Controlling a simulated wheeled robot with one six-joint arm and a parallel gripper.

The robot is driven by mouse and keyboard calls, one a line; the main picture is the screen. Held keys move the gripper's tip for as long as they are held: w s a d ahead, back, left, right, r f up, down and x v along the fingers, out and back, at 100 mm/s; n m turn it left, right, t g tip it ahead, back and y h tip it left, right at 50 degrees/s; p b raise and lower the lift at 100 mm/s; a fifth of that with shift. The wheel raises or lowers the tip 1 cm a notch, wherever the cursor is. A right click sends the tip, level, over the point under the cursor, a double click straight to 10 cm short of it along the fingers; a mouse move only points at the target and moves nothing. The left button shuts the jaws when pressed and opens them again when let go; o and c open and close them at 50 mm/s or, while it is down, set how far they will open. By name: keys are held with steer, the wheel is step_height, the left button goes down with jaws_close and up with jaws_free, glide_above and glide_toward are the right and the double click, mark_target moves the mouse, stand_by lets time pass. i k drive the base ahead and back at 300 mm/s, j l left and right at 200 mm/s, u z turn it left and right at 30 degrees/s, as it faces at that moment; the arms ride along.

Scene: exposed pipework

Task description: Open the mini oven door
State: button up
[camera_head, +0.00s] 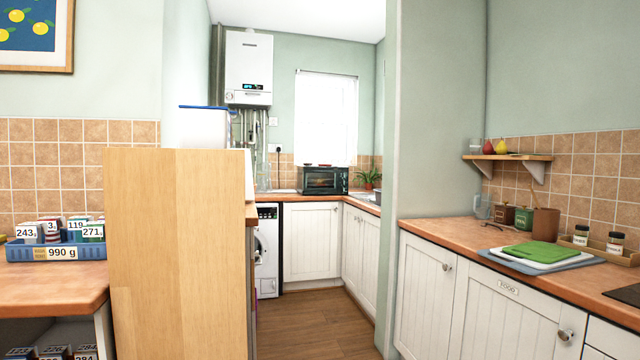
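The mini oven (322,180) is a small dark box with a dark glass front. It stands on the far counter, below the window and close to the corner. Its door looks shut, though it is small in the picture. It is far from the camera, across the room. My gripper does not show in the head camera view.
A tall wooden panel (178,255) stands close on the left. A washing machine (267,250) and white cabinets (312,242) line the far end. A right-hand counter (470,235) holds chopping boards (538,254). The wooden floor (310,325) between is clear.

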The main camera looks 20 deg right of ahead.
mark_target(305, 172)
steer(key=i+l+z, duration=0.5)
steer(key=i, duration=0.15)
steer(key=i+z, duration=0.4)
steer(key=i, duration=1.4)
steer(key=i+u, duration=0.15)
steer(key=i, duration=0.45)
steer(key=i+l+u, duration=0.1)
steer(key=i, duration=0.5)
steer(key=i+l+u, duration=0.15)
steer(key=i, duration=0.4)
steer(key=i+u, duration=0.15)
steer(key=i, duration=0.5)
steer(key=i+u, duration=0.2)
steer(key=i, duration=0.4)
steer(key=i+l+u, duration=0.15)
steer(key=i, duration=0.5)
steer(key=i+l+u, duration=0.15)
steer(key=i, duration=0.45)
